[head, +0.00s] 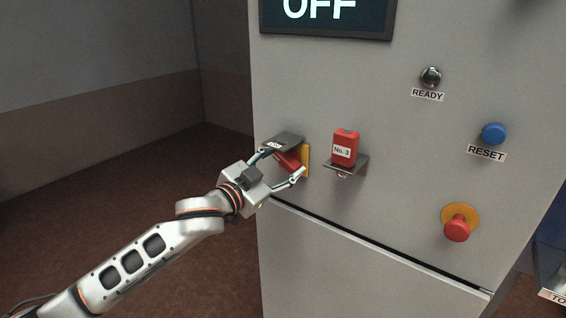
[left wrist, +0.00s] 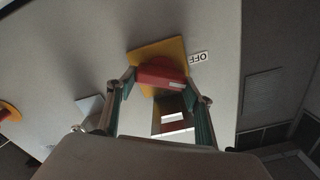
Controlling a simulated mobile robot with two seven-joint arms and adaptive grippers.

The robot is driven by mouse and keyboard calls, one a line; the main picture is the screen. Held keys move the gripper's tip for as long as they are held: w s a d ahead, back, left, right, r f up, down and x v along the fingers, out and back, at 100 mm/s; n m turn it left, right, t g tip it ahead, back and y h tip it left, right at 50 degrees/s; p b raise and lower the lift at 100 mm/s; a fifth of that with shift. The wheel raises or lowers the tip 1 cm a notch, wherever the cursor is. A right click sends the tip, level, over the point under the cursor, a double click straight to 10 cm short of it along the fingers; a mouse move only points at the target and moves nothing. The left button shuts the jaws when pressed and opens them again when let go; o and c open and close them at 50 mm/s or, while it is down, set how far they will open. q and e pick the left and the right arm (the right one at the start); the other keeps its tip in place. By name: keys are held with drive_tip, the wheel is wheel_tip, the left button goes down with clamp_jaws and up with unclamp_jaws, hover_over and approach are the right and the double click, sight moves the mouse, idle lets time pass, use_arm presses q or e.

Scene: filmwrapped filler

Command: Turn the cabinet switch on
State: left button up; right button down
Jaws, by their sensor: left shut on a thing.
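The cabinet switch has a red handle (head: 288,160) on a yellow plate (head: 305,160), at the left edge of the grey cabinet front. In the left wrist view the red handle (left wrist: 160,73) lies in front of the yellow plate (left wrist: 152,50), beside an OFF label (left wrist: 198,57). My left gripper (head: 286,163) is shut on the red handle, one finger at each side, and partly hides it in the head view. A dark display (head: 327,14) above reads OFF. My right gripper is not in view.
A red block marked No. 3 (head: 344,149) sits on a small bracket (head: 350,167) right of the switch. Farther right are a READY lamp (head: 431,76), a blue RESET button (head: 493,133) and a red mushroom button (head: 457,230). The floor left of the cabinet is clear.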

use_arm(q)
drive_tip(key=shift+m, duration=0.5)
drive_tip(key=o, duration=1.1)
drive_tip(key=v, duration=1.2)
